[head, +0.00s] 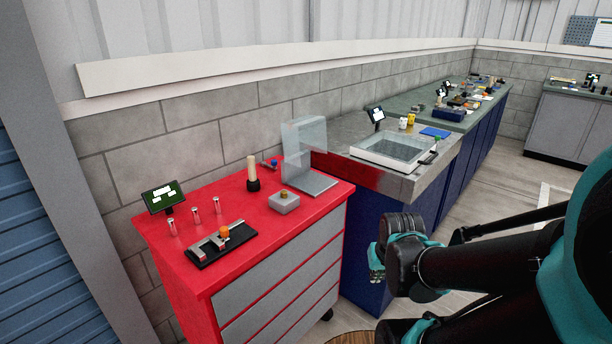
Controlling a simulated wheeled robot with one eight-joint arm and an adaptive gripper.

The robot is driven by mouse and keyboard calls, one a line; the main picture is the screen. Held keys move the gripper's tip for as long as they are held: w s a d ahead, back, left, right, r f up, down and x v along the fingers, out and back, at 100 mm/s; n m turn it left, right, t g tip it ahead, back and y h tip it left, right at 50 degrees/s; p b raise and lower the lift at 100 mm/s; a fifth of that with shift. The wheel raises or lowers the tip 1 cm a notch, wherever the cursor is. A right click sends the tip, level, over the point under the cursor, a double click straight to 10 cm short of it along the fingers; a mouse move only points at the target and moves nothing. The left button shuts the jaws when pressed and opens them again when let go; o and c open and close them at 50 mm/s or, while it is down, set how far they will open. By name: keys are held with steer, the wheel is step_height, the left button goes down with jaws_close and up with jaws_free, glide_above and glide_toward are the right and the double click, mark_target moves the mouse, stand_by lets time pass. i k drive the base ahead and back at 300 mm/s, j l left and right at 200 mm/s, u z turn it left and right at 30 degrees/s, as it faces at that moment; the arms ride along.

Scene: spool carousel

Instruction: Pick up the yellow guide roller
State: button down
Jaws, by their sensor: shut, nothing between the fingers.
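A pale yellow, cream-toned upright roller (252,169) stands in a dark round holder on the red cabinet top, near the wall. It is the most roller-like yellowish thing I see, but I cannot be sure it is the yellow guide roller. Small yellow items (411,119) also stand on the metal bench farther back, too small to make out. My arm reaches in from the right, beside the cabinet and well apart from the upright roller. My gripper's fingers cannot be made out.
The red cabinet (325,187) also bears a small screen (162,197), several metal pins, a black fixture (207,257) with an orange knob, a grey block (283,203) and a clear upright guard (303,140). A white-rimmed tray (365,157) lies on the bench behind. Floor shows at right.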

mark_target(411, 117)
steer(key=i+l+u, duration=0.2)
steer(key=l, duration=0.6)
steer(key=i+l+u, duration=0.15)
steer(key=l, duration=0.65)
steer(key=i+l+u, duration=0.2)
steer(key=l, duration=0.65)
steer(key=l+u, duration=0.2)
steer(key=l, duration=0.65)
steer(key=i+l+u, duration=0.15)
steer(key=l+u, duration=0.2)
steer(key=l, duration=1.05)
steer(key=l+u, duration=0.35)
steer(key=l, duration=1.05)
